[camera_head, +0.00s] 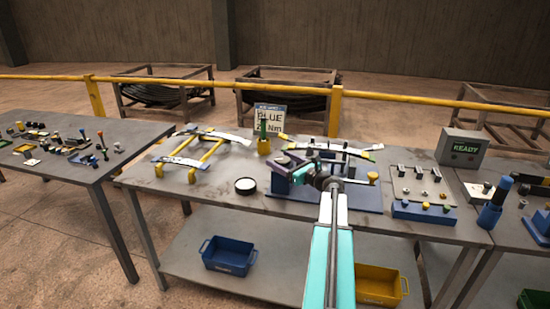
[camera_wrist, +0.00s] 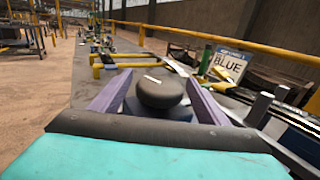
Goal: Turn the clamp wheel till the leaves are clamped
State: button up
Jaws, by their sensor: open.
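The clamp wheel (camera_wrist: 162,92) is a dark round knob with a white mark on top, in the middle of the wrist view. My gripper (camera_wrist: 158,78) is open, with one purple finger on each side of the wheel; I cannot tell whether they touch it. In the head view my gripper (camera_head: 285,161) is at the left end of the blue clamp fixture (camera_head: 365,200), and the wheel is not clear there. The leaves (camera_head: 342,149) lie across the fixture between upright posts. Whether they are pressed tight cannot be told.
A "BLUE" sign (camera_head: 270,117) stands behind. To the right are a blue tray of small parts (camera_head: 425,213) and a box reading "READY" (camera_head: 463,148).

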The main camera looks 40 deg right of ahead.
aim_at(276, 158)
jog(key=shift+w, duration=1.55)
jog(key=c, duration=1)
jog(key=shift+a+f, duration=0.1)
jog(key=shift+a, duration=0.25)
jog(key=shift+d, duration=0.2)
jog(key=shift+c, duration=0.2)
